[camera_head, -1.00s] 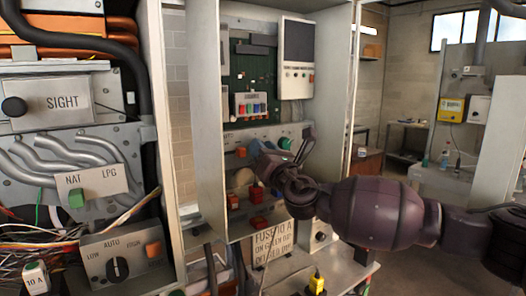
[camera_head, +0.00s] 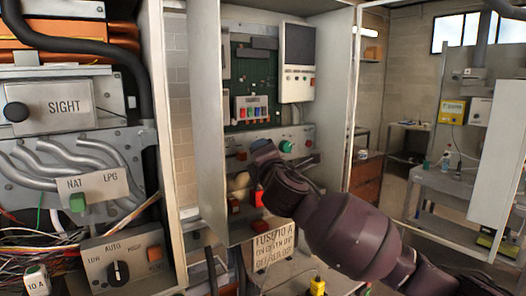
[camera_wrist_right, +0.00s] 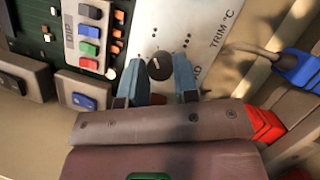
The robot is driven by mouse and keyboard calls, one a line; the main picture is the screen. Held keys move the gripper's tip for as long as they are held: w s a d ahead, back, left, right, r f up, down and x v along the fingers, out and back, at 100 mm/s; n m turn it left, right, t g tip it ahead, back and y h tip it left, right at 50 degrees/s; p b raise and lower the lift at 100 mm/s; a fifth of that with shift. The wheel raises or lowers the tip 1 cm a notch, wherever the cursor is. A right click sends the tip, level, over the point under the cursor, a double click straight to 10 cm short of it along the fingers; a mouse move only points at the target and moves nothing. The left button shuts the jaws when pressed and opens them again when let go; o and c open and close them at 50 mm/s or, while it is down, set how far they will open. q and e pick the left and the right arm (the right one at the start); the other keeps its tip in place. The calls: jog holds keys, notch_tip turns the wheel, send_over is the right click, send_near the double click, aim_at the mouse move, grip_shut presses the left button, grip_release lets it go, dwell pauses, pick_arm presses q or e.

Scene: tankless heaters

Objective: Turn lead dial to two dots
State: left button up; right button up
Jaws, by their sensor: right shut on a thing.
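In the right wrist view, a small dark round dial (camera_wrist_right: 160,67) sits on a pale panel (camera_wrist_right: 195,20) with dotted marks. Lettering beside it reads "TRIM °C", and another word ending in "AD" is partly covered by a finger. My right gripper (camera_wrist_right: 159,63) has its blue-grey fingers on both sides of the dial and is shut on it. In the head view, my right gripper (camera_head: 264,152) reaches the lower panel of the middle cabinet and hides the dial there. The dots' meaning is too small to read. My left gripper is not in view.
A green knob (camera_head: 286,146) is just right of my right gripper. Coloured buttons (camera_head: 252,107) and a screen unit (camera_head: 298,62) are above. The cabinet's side wall (camera_head: 335,100) stands close on the right. A separate LOW/AUTO dial (camera_head: 118,272) is at lower left.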

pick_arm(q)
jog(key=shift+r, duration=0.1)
pick_arm(e)
jog(key=shift+m, duration=0.7)
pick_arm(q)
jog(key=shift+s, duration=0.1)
pick_arm(e)
jog(key=shift+g, duration=0.3)
jog(key=o, duration=0.6)
jog(key=shift+s, duration=0.1)
pick_arm(q)
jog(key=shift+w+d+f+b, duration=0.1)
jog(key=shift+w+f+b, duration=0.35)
jog(key=shift+b, duration=0.6)
pick_arm(e)
jog(key=v, duration=1)
jog(key=shift+s+a, duration=0.1)
jog(key=shift+s, duration=0.25)
jog(key=shift+m, duration=0.3)
